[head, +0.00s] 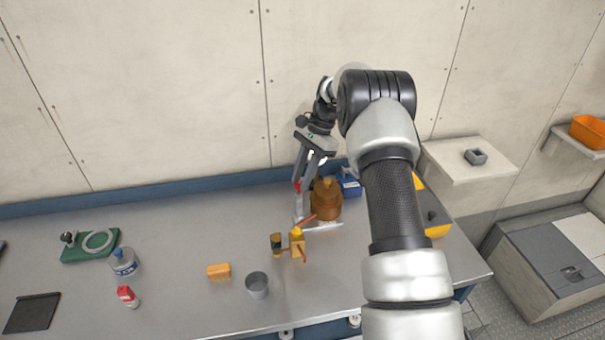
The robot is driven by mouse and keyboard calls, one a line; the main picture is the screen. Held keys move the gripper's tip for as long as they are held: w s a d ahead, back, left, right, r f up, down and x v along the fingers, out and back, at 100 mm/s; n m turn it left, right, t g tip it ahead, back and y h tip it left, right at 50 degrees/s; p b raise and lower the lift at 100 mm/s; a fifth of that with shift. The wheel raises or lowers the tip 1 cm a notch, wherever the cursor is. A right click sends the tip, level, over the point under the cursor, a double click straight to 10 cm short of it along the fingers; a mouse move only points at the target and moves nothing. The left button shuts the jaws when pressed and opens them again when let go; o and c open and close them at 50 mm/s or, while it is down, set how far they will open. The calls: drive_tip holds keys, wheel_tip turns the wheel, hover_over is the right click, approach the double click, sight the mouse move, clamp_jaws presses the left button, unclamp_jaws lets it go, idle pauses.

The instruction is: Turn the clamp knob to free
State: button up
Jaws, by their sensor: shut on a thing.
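A light grey stand (301,208) with a flat foot is on the bench, next to a brown rounded canister (327,200). A small red part (296,187) shows at the top of the stand, and I take it for the clamp knob. My gripper (301,180) reaches down from above, with its fingers at this red part. It is shut on the knob, which the fingers mostly hide. The knob's turn position is too small to tell.
A yellow valve-like fitting (297,244) with orange handles stands just in front of the stand. A blue box (349,185) is close behind the canister. The bench's (180,240) middle left is clear.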

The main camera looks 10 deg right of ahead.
drive_tip(key=shift+w+n+g+h+p, duration=0.15)
drive_tip(key=shift+n+g+h+p, duration=0.35)
drive_tip(key=shift+n, duration=1.4)
drive_tip(key=o, duration=1)
drive_tip(key=shift+o, duration=0.2)
drive_tip(key=shift+r, duration=0.1)
drive_tip(key=v, duration=0.7)
drive_tip(key=shift+r, duration=0.15)
drive_tip(key=shift+w, duration=0.1)
